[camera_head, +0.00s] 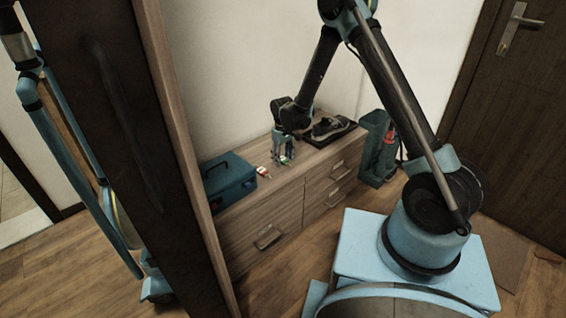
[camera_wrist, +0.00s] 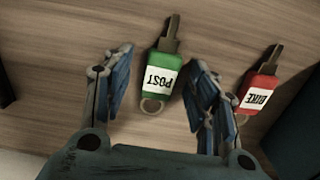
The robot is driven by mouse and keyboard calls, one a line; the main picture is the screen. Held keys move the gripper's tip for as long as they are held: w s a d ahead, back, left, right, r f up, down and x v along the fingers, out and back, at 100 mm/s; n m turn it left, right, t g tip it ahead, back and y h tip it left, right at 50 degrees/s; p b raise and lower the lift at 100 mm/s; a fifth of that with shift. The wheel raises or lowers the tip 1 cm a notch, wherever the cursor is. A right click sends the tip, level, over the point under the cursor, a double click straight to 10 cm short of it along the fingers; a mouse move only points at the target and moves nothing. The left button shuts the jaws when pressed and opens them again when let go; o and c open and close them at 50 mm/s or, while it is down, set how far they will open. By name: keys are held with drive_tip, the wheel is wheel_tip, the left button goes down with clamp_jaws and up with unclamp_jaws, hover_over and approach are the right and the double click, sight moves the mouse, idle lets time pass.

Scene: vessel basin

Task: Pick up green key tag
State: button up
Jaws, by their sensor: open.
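The green key tag (camera_wrist: 160,88) lies on the wooden cabinet top in the wrist view. It has a white label reading "POST", a metal ring at its lower end and a dark key at its upper end. In the head view the green tag (camera_head: 284,159) is small and partly hidden by my gripper. My gripper (camera_wrist: 160,75) is open and empty, its two fingers on either side of the green tag. In the head view my gripper (camera_head: 282,157) points down over the cabinet top. I cannot tell its exact height above the tag.
A red key tag (camera_wrist: 260,88) labelled "BIKE" lies just right of the right finger. A teal toolbox (camera_head: 230,182) stands left on the cabinet (camera_head: 262,240). A dark tray (camera_head: 345,133) with shoes (camera_head: 328,127) is at the right. A dark upright panel (camera_head: 110,150) rises at the left.

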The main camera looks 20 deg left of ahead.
sight(283, 159)
drive_tip(key=shift+c, duration=0.5)
drive_tip(key=c, duration=1)
drive_tip(key=shift+o, duration=0.2)
wheel_tip(283, 159, up, 10)
drive_tip(key=w+d+m, duration=0.3)
drive_tip(key=w+d, duration=0.4)
drive_tip(key=d, duration=0.5)
drive_tip(key=w+d+m, duration=0.3)
drive_tip(key=w+d, duration=0.4)
drive_tip(key=d, duration=0.5)
drive_tip(key=w+d+f+m, duration=0.1)
drive_tip(key=d+m, duration=0.4)
drive_tip(key=d, duration=2.1)
drive_tip(key=shift+w+d+f+m, duration=0.3)
drive_tip(key=shift+w+f+m, duration=0.05)
drive_tip(key=shift+w+m, duration=0.1)
